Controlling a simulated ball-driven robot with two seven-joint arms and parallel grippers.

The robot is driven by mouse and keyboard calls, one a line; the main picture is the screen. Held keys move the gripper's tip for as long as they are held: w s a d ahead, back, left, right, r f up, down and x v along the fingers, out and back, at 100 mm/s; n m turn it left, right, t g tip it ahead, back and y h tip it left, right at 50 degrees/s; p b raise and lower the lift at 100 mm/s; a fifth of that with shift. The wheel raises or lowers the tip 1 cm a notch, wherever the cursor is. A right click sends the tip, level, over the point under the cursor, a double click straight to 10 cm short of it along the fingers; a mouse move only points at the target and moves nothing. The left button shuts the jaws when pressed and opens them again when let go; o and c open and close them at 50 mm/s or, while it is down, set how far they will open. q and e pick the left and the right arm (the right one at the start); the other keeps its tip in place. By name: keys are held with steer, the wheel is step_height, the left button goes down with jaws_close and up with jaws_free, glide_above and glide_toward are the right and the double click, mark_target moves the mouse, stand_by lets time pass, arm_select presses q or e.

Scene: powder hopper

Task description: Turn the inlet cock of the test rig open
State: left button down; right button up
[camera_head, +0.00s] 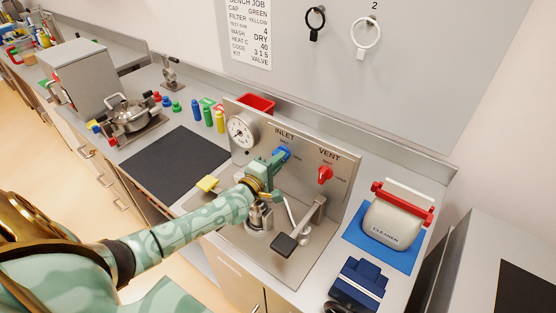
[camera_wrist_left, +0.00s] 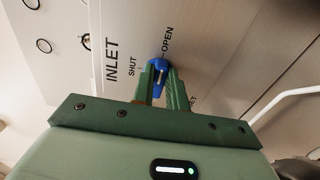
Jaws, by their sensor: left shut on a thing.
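The test rig is an upright grey panel (camera_head: 305,188) with the words INLET and VENT. The blue inlet cock (camera_head: 284,152) sits below the INLET word. In the left wrist view the blue cock (camera_wrist_left: 159,66) lies between the fingers, with SHUT printed to its left and OPEN above it. My left gripper (camera_head: 277,159) is shut on the blue cock, and its green fingers (camera_wrist_left: 161,84) hide part of the handle. The handle's top end lies close to the OPEN word; its exact angle is hard to tell. My right gripper is not in view.
The red vent cock (camera_head: 324,174) is right of the inlet cock. A gauge (camera_head: 241,131) is on the panel's left. A lever with a dark pad (camera_head: 285,245) stands in front. A cleaner container (camera_head: 391,224) is at right. The dark mat (camera_head: 174,162) is clear.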

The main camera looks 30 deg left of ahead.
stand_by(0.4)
arm_select(q)
steer(key=c, duration=1.4)
jaws_free()
steer(key=shift+s, duration=0.1)
steer(key=s+a+p, duration=0.1)
steer(key=s, duration=1.5)
